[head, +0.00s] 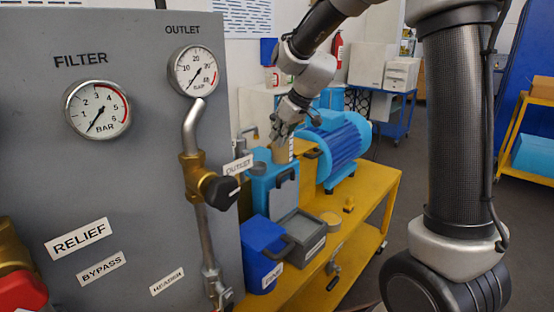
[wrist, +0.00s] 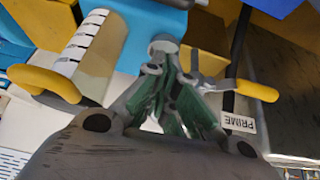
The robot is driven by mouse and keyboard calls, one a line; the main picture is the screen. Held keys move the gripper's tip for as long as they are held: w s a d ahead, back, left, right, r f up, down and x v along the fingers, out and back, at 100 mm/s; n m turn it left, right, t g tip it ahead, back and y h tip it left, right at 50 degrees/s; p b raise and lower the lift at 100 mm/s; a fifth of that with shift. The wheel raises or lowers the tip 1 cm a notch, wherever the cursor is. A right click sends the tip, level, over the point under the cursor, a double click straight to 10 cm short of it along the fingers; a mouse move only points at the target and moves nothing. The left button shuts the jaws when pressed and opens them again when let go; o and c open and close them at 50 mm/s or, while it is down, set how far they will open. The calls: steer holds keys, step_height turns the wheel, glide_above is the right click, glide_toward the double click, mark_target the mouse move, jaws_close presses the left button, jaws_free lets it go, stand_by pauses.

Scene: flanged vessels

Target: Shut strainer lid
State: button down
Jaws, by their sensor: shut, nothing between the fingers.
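My gripper (head: 283,128) is over the yellow bench in the head view, just above a tan cylinder (head: 280,152). In the wrist view its fingers (wrist: 163,100) are together and empty, with a round grey knob (wrist: 163,45) on light blue beyond their tips. I cannot tell whether they touch it. A light-blue block (head: 262,190) with a grey panel stands below the gripper. A grey open-topped box (head: 318,229) is in front of it. No strainer label is readable, so I cannot tell which part is the strainer lid.
A blue motor (head: 340,147) is right of the gripper on the yellow bench (head: 375,200). A blue bin (head: 258,262) stands in front. The grey gauge panel (head: 120,180) fills the left. In the wrist view yellow handles (wrist: 45,84) flank the fingers, near a PRIME label (wrist: 238,122).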

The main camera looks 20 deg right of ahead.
steer(key=x, duration=1)
steer(key=shift+s+f, duration=0.1)
steer(key=shift+f, duration=0.1)
steer(key=s+d, duration=0.2)
steer(key=s, duration=0.1)
steer(key=shift+s+d+f, duration=0.1)
steer(key=shift+f, duration=0.1)
steer(key=shift+d, duration=0.1)
